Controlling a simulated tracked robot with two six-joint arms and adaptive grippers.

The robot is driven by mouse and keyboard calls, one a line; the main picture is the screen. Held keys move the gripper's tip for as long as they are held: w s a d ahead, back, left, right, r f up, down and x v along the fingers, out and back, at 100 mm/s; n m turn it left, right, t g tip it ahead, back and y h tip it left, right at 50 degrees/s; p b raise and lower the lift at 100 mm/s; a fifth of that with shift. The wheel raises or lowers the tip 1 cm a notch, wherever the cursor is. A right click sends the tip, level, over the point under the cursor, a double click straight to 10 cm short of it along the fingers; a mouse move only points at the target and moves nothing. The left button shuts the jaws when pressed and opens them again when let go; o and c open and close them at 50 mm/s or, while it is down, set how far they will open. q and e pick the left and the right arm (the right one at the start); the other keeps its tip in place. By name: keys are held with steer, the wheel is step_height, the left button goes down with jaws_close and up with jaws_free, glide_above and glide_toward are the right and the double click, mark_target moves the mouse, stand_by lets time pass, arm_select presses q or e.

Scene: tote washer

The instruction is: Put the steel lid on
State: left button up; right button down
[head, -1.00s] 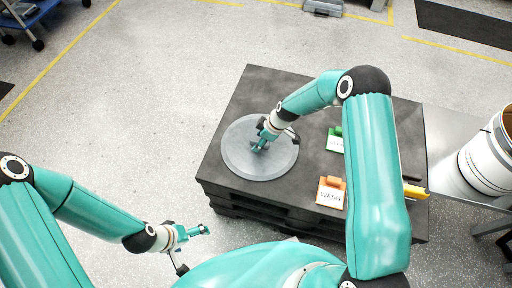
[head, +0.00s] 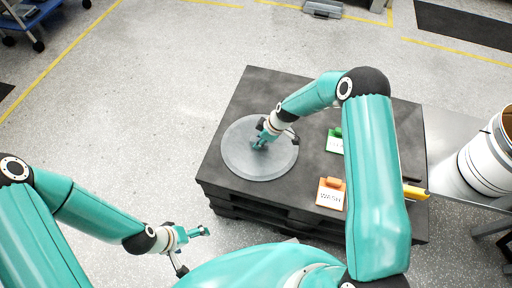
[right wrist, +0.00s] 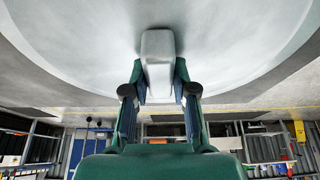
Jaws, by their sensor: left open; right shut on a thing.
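The steel lid (head: 238,160) is a round grey disc at the left part of the dark pallet top (head: 270,90). My right gripper (head: 262,142) comes down over its middle. In the right wrist view the gripper (right wrist: 160,85) is shut on the pale block-shaped handle (right wrist: 158,45) on the lid's upper face (right wrist: 70,40). I cannot tell whether the lid rests on the pallet or is slightly raised. My left gripper (head: 196,234) is open and empty, in front of the pallet's left side.
An orange WASH sign (head: 331,194) and a green sign (head: 335,142) stand on the pallet. A yellow object (head: 414,192) is at its right edge, partly behind my right arm. A metal table (head: 450,125) adjoins on the right. The floor left of the pallet is clear.

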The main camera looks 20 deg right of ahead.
mark_target(256, 140)
steer(key=shift+s+f, duration=0.25)
steer(key=shift+r, duration=0.2)
steer(key=shift+w+r+p, duration=0.1)
steer(key=shift+r+p, duration=0.6)
steer(key=shift+r, duration=1.2)
